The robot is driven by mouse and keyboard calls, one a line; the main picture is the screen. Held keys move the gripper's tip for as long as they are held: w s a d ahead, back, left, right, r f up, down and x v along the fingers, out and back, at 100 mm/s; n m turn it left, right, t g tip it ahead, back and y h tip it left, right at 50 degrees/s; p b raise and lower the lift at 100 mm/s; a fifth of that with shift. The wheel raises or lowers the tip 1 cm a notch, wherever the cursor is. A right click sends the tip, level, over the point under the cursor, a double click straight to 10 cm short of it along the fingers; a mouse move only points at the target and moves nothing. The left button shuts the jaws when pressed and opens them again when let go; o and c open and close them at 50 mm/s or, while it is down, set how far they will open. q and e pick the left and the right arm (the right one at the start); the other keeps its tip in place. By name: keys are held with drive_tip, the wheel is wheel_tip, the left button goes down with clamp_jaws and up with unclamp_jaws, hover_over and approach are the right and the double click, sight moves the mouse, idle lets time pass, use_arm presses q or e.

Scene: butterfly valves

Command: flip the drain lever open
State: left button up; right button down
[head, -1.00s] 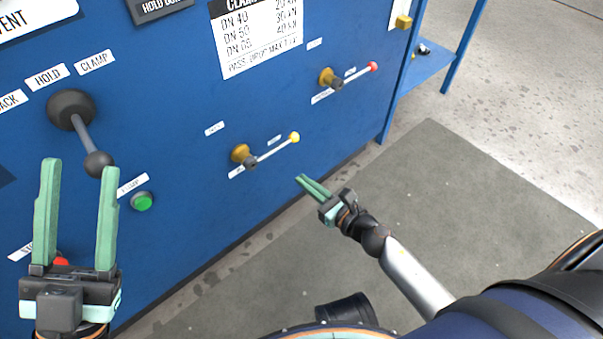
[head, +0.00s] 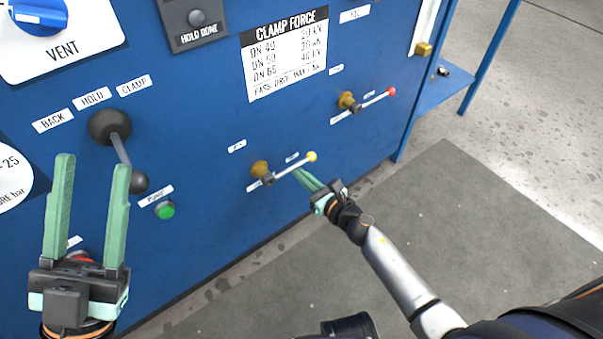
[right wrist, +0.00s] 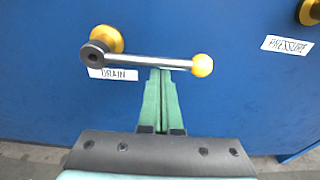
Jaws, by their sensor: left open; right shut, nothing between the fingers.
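The drain lever (head: 289,170) is a silver rod with a yellow ball knob, on a brass valve low on the blue panel. In the right wrist view the lever (right wrist: 150,61) runs nearly level from its dark hub at left to the ball at right, above a label reading DRAIN (right wrist: 113,74). My right gripper (head: 303,174) is shut and empty, its fingertips just under the rod near its middle. In the right wrist view the tips (right wrist: 160,72) meet the rod's lower edge; I cannot tell if they touch. My left gripper (head: 92,160) is open and empty at the left.
A red-knobbed lever (head: 372,101) sits up and right on the panel. A black clamp lever (head: 122,150) and a green button (head: 165,210) are near my left gripper. A blue side shelf (head: 443,88) stands at the right. The grey floor mat (head: 440,220) is clear.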

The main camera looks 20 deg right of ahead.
idle(0.3)
drive_tip(key=shift+d+r+n, duration=0.1)
drive_tip(key=shift+r+n, duration=0.15)
drive_tip(key=shift+n, duration=0.05)
